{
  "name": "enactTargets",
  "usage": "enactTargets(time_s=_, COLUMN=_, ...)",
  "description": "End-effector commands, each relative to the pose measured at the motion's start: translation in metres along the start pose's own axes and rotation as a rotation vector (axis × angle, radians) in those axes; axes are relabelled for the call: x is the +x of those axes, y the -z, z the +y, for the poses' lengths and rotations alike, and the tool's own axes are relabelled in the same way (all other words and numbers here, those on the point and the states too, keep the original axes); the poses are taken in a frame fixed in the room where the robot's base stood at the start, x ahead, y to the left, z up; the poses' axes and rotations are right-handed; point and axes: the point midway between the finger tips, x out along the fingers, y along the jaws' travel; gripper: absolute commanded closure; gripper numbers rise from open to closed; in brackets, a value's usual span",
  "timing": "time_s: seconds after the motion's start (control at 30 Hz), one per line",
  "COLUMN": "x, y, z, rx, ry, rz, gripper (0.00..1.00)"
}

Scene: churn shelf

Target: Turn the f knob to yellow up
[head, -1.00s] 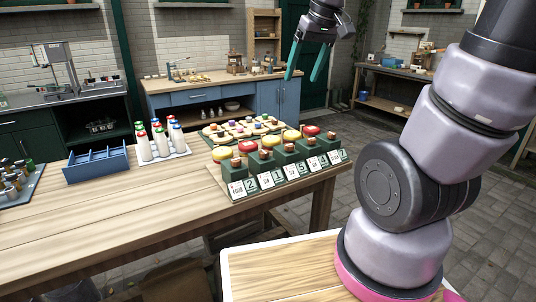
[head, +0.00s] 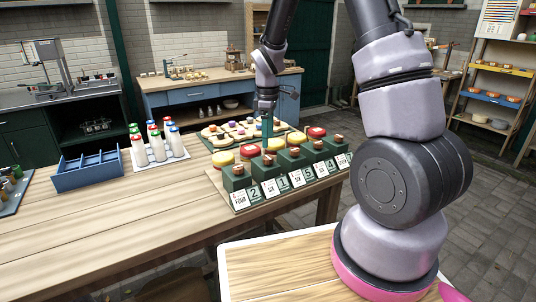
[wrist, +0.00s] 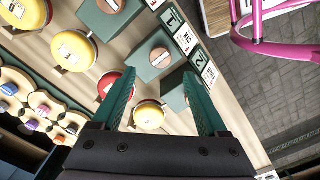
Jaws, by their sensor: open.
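My gripper (wrist: 158,72) is open and empty, its two teal fingers pointing down over the row of green blocks and round discs. In the head view my gripper (head: 267,127) is at the back of this row. In the wrist view a yellow disc (wrist: 149,115) lies between the fingers and a red disc (wrist: 108,83) is partly behind one finger. A green block (wrist: 153,57) with a round, slotted copper-coloured top is beyond the fingertips. Another yellow disc (wrist: 73,50) is to the left. I cannot read which one carries the letter f.
Wavy wooden boards with small coloured pieces (head: 240,128) lie behind the discs. Number and word cards (head: 271,187) line the front. White bottles (head: 158,146) and a blue divided tray (head: 90,171) stand to the left. The table's front left is clear.

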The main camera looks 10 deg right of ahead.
Motion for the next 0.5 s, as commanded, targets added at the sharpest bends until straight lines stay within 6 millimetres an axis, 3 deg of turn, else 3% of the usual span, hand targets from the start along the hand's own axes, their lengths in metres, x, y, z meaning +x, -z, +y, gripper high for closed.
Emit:
enactTargets(time_s=0.2, x=0.042, y=-0.001, z=-0.001, rx=0.001, ry=0.003, rz=-0.003, gripper=0.24)
enactTargets(time_s=0.5, x=0.069, y=-0.001, z=0.000, rx=0.003, ry=0.000, rz=0.000, gripper=0.24)
